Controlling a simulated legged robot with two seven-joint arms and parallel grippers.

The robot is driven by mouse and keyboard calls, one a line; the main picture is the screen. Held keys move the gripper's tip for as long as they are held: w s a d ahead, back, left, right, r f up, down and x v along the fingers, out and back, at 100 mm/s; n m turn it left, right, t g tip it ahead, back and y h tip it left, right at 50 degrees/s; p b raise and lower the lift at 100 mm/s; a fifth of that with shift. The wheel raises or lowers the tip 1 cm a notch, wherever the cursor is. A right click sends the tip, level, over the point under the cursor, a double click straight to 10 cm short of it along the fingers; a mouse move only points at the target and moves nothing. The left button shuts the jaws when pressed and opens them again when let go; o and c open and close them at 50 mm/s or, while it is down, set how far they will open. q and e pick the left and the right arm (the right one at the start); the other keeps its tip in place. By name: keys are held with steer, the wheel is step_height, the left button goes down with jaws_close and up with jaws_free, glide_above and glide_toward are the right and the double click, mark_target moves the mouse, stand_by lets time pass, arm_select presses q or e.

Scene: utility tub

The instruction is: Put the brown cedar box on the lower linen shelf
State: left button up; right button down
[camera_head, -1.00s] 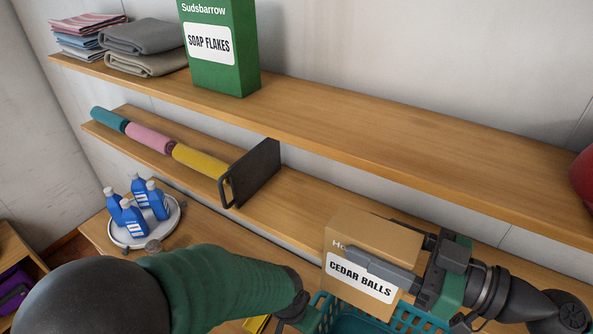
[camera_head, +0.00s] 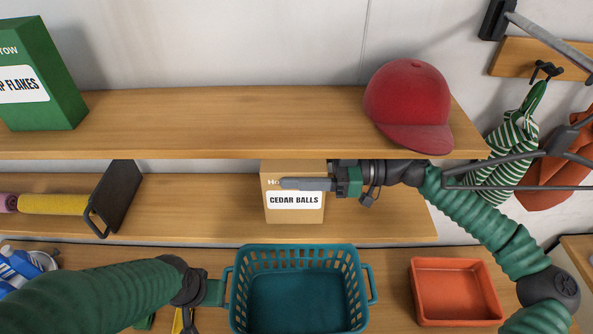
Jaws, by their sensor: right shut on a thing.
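The brown cedar box (camera_head: 293,213), labelled "CEDAR BALLS", is upright at the lower linen shelf (camera_head: 190,208), under the upper shelf. My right gripper (camera_head: 305,184) reaches it from the right and is shut on it, one finger across its front. The box's base lies over the shelf board in the picture; I cannot tell if it rests on it or hovers just above. My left gripper (camera_head: 212,292) is at the left handle of a teal basket (camera_head: 300,257); its fingers are not clear enough to show whether they grip.
The upper shelf (camera_head: 230,120) holds a green soap box (camera_head: 40,85) and a red cap (camera_head: 408,100). An orange tray (camera_head: 455,290) stands below right.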

steer(key=f+p, duration=0.1)
steer(key=f, duration=0.1)
steer(key=f+p, duration=0.1)
steer(key=shift+w+d+f, duration=0.15)
steer(key=shift+w+f, duration=0.25)
steer(key=c, duration=0.5)
jaws_free()
steer(key=shift+s, duration=0.15)
